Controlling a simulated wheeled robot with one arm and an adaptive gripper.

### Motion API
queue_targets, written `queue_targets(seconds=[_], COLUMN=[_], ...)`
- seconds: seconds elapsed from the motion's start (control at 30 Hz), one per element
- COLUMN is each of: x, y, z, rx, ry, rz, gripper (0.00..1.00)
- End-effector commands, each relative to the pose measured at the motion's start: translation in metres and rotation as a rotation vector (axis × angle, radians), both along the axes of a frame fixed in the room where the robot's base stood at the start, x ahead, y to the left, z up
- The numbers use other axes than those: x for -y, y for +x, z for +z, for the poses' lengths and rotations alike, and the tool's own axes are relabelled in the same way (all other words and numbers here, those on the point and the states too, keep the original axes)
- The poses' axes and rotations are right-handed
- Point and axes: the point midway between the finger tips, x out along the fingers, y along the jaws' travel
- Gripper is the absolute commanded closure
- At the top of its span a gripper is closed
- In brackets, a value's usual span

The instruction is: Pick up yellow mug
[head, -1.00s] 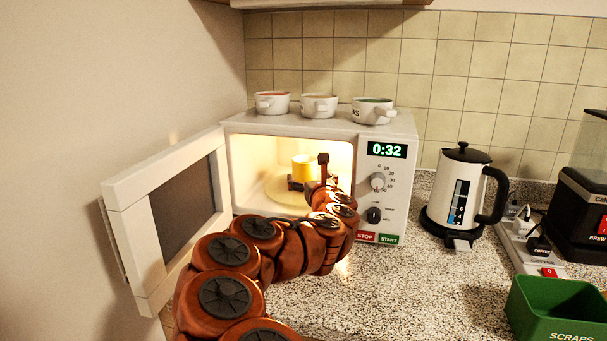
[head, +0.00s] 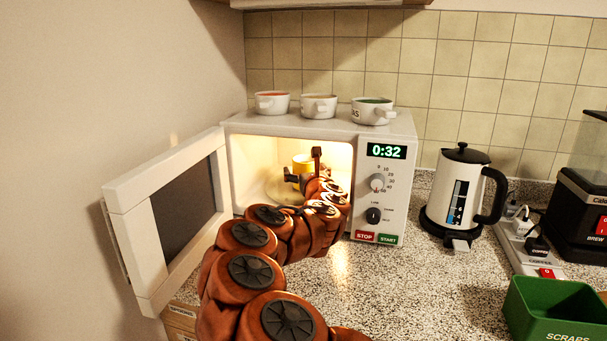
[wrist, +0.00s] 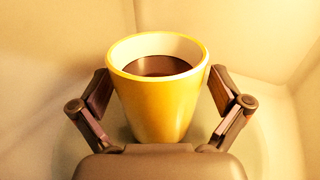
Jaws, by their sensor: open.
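The yellow mug (head: 302,163) stands upright inside the lit microwave, on the round plate (head: 285,191). In the wrist view the yellow mug (wrist: 158,95) is close and centred, with dark brown contents inside its rim. My gripper (head: 297,181) reaches into the microwave in front of the mug. In the wrist view my gripper (wrist: 160,96) is open, with one finger on each side of the mug. Whether the fingers touch its wall is hard to tell. The mug's handle does not show.
The microwave (head: 400,219) has its door (head: 136,191) swung open to the left. Three bowl-like cups (head: 319,106) stand on top. A kettle (head: 463,178), a power strip (head: 522,245), a coffee machine (head: 575,205) and a green scraps bin (head: 555,310) stand to the right.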

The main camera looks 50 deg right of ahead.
Motion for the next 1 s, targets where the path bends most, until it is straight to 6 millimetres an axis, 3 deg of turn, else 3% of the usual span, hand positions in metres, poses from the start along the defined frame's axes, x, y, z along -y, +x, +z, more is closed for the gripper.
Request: queue_targets(seconds=[0.07,0.87,1.0], x=[-0.0001,-0.0003,-0.0002], y=[0.0001,0.0001,0.0], z=[0.0,0.0,0.0006], rx=[0.0,0.0,0.001], ry=[0.0,0.0,-0.001], rz=[0.0,0.0,0.0], gripper=[0.03,0.86,0.87])
